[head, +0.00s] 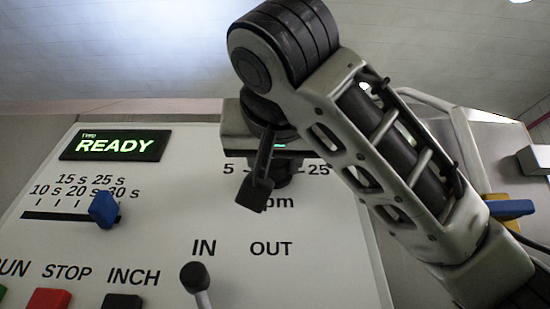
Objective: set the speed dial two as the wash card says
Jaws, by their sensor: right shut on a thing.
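A pale control panel (330,275) fills the lower left and middle of the head view. My right gripper (270,190) reaches down from the upper right and is shut on a dark dial (290,175) on the panel. The dial sits between the printed marks 5 and 25, above the partly hidden letters "pm". The gripper covers most of the dial, so its pointer and the scale's middle are hidden. My left gripper is not in view. No wash card can be seen.
A display (115,145) reads READY in green. A blue slider (104,210) is on a time scale at left. A dark-knobbed lever (197,280) stands below IN. A red button (48,300) and a black button (122,302) are at the bottom. A blue handle (508,207) is at right.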

